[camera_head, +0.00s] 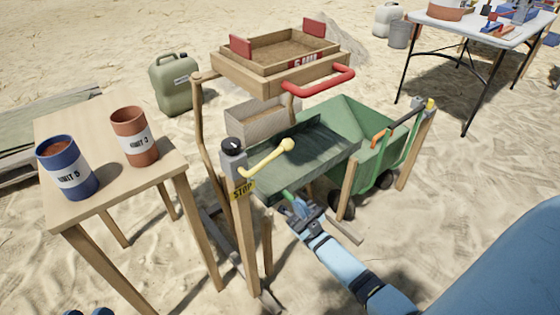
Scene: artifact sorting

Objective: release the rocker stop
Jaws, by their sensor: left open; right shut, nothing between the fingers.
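The rocker stop is a grey box with a black cap (233,158) on a wooden post, above a yellow STOP label (243,190). Its cream lever (262,160) slants up to the right and ends in a round knob (287,145). My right gripper (293,200) is shut and empty, below the lever and near the front edge of the dark screen tray (300,158). A short green piece shows at its fingertips; I cannot tell whether they touch. My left gripper (87,312) shows only as two blue tips at the bottom left edge, apart and empty, far from the stop.
A wooden box (268,79) with a red handle (325,84) sits above the tray. A green cart (355,128) stands behind. The left wooden table (98,200) holds a blue can (68,170) and a brown can (133,140). Wooden posts surround my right gripper.

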